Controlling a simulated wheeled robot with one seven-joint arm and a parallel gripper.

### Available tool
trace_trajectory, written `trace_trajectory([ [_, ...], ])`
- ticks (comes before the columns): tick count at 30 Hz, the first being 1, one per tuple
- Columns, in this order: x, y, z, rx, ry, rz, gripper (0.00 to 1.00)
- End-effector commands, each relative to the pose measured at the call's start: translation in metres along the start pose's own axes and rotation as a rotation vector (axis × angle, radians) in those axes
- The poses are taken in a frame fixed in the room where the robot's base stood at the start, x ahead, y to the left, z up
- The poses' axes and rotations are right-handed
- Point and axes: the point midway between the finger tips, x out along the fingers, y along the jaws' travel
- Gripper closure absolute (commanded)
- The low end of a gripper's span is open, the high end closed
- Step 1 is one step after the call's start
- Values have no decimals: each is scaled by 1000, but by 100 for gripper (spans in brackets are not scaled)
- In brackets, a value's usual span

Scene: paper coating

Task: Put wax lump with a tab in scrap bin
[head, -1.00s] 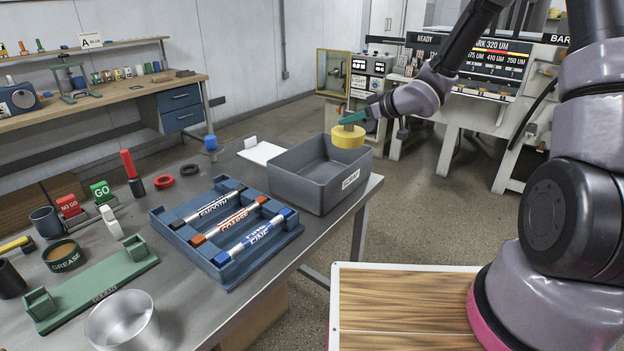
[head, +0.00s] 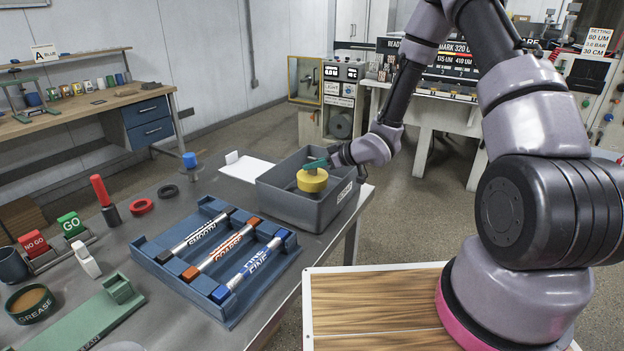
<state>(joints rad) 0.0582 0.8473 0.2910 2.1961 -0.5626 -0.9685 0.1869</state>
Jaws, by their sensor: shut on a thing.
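The wax lump (head: 312,181) is a yellow disc with a small grey-brown tab on top. My gripper (head: 313,165), with green fingers, is shut on its tab. The lump hangs over the open mouth of the grey scrap bin (head: 290,207), with the bin's interior behind and around it in the view. I cannot tell whether its underside touches the bin floor. The bin stands on the steel table's far right corner and looks otherwise empty. A label on its right wall is partly seen.
A blue tray (head: 165,265) holding several labelled rods sits in front of the bin. A white sheet (head: 246,168) lies behind it at left. Red (head: 141,206) and black rings (head: 168,191) lie further left. Open floor lies right of the table.

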Motion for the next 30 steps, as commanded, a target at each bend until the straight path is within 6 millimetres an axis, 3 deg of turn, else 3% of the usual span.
trace_trajectory([
  [9, 19, 0, 35, 1, 0, -1, 100],
  [20, 21, 0, 38, 0, 1, 0, 100],
  [21, 21, 0, 38, 0, 1, 0, 80],
  [23, 21, 0, 38, -1, 1, 0, 58],
  [30, 21, 0, 38, 0, 0, 0, 58],
])
